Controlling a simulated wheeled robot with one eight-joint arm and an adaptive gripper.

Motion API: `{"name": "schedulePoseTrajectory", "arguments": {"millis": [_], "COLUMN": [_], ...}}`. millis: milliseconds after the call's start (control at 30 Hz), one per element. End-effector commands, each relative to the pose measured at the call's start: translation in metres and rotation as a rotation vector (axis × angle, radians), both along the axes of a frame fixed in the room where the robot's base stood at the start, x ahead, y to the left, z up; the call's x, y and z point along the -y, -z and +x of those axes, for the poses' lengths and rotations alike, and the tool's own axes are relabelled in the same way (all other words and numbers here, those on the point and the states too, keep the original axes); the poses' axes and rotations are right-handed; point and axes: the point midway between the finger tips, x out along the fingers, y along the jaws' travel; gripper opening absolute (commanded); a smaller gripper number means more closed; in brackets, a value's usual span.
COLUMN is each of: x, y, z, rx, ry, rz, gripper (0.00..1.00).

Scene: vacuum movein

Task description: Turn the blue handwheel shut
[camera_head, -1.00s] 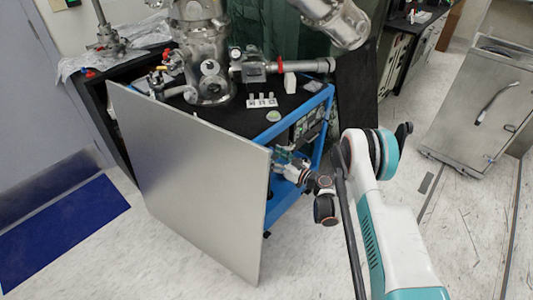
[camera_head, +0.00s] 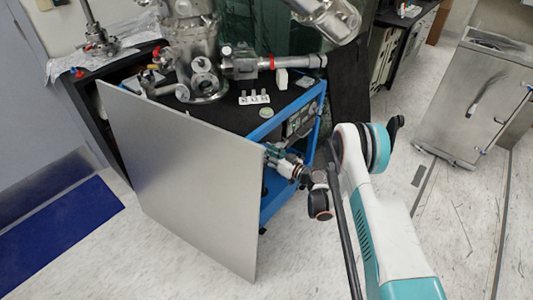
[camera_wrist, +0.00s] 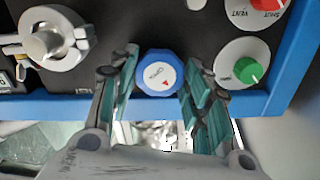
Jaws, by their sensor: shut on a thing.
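The blue handwheel (camera_wrist: 151,84) is in the middle of the wrist view, below a black panel's edge region. In the head view my gripper (camera_head: 281,160) is at the blue-framed cart, just past the right edge of a big metal sheet. The handwheel cannot be made out there.
A green knob (camera_wrist: 248,71) and a red knob (camera_wrist: 268,4) lie right of the handwheel; a metal clamped fitting (camera_wrist: 58,40) lies left. The big metal sheet (camera_head: 185,185) stands before the blue cart frame (camera_head: 292,195).

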Motion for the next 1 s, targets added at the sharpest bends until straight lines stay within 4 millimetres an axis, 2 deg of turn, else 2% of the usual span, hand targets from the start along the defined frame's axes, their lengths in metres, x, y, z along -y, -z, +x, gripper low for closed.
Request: {"name": "schedulePoseTrajectory", "arguments": {"millis": [600, 1000], "x": [-0.0009, -0.0012], "y": [0.0001, 0.0003], "z": [-0.0012, -0.0015], "rx": [-0.385, -0.516], "ry": [0.000, 0.000], "rz": [0.301, 0.404], "gripper": [0.20, 0.20]}}
